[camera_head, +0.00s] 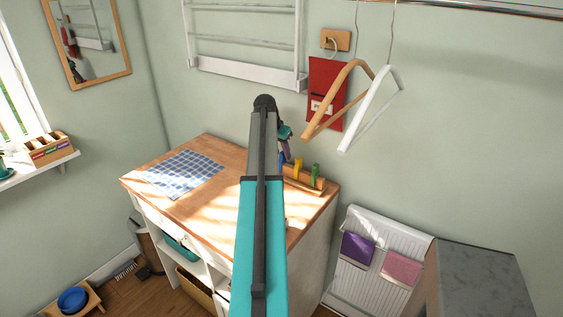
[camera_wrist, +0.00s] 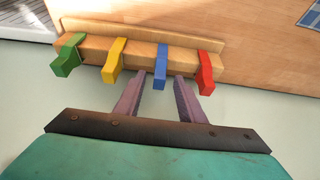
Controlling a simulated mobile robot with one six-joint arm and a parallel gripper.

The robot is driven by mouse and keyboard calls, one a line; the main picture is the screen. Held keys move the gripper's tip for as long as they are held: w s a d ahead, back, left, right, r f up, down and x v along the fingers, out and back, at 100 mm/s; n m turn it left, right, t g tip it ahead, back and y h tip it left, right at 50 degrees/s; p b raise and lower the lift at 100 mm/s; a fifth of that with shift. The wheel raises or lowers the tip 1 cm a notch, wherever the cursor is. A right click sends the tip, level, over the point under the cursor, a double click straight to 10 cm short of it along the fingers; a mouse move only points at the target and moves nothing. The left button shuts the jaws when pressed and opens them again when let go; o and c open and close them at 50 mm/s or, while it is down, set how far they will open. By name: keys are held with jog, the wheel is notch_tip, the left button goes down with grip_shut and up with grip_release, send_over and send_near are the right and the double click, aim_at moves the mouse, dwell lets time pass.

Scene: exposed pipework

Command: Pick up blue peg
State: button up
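The blue peg (camera_wrist: 160,67) stands out from a wooden peg rack (camera_wrist: 85,49) in the wrist view, between a yellow peg (camera_wrist: 114,60) and a red peg (camera_wrist: 205,73). A green peg (camera_wrist: 67,56) is at the rack's left end. My gripper (camera_wrist: 158,80) is open and empty, its purple fingers on either side of the blue peg's near end, with gaps at both sides. Its exact depth against the peg is unclear. In the head view, my gripper (camera_head: 286,152) is above the rack, where my arm hides part of the scene.
The rack sits at the edge of a wooden-topped cabinet (camera_head: 212,215) with a blue checked cloth (camera_head: 184,174). Hangers (camera_head: 340,105) and a red pouch (camera_head: 325,85) hang on the wall nearby. A white radiator (camera_head: 360,275) stands to the right.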

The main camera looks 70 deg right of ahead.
grip_shut()
jog(key=shift+r, duration=0.15)
notch_tip(320, 180, up, 10)
jog(key=b, duration=0.3)
dwell(0.4)
dwell(0.5)
